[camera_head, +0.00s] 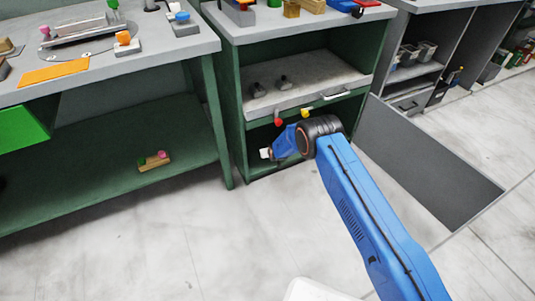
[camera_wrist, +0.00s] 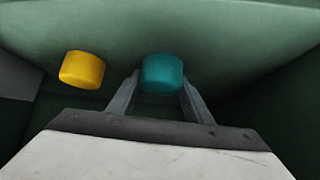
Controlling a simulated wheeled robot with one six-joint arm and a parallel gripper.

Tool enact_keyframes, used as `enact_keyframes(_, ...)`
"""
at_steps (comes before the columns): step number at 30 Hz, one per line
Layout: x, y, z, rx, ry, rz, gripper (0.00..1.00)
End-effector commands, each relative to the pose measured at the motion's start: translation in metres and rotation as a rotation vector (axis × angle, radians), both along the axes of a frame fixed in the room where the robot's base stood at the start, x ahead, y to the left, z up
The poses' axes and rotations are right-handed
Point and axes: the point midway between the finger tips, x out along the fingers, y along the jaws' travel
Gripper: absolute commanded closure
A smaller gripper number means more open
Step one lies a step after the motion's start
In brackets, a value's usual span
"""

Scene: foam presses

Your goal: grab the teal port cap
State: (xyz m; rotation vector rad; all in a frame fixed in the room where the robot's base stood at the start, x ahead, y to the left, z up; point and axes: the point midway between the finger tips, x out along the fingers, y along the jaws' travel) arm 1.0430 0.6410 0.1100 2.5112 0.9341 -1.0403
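The teal port cap (camera_wrist: 162,74) is a short round cap near the middle of the wrist view. My gripper (camera_wrist: 161,80) has one finger on each side of it, with the fingertips very close to its sides. The fingers look open around the cap, though contact is hard to tell. In the head view, the teal cap and my fingertips are not visible; my blue arm reaches into the lower part of the green cabinet (camera_head: 237,110).
A yellow cap (camera_wrist: 82,70) is left of the teal one. A red cap (camera_head: 278,121) and the yellow cap (camera_head: 305,113) show under the cabinet's grey drawer (camera_head: 315,100). Green cabinet walls are close around my gripper.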

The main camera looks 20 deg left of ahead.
Motion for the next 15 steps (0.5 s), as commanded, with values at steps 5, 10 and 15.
enact_keyframes(5, 0.000, 0.000, 0.000, 0.000, 0.000, 0.000, 0.76)
enact_keyframes(10, 0.000, 0.000, 0.001, 0.000, 0.000, 0.000, 0.76)
enact_keyframes(15, 0.003, -0.003, 0.011, 0.000, 0.000, -0.001, 0.76)
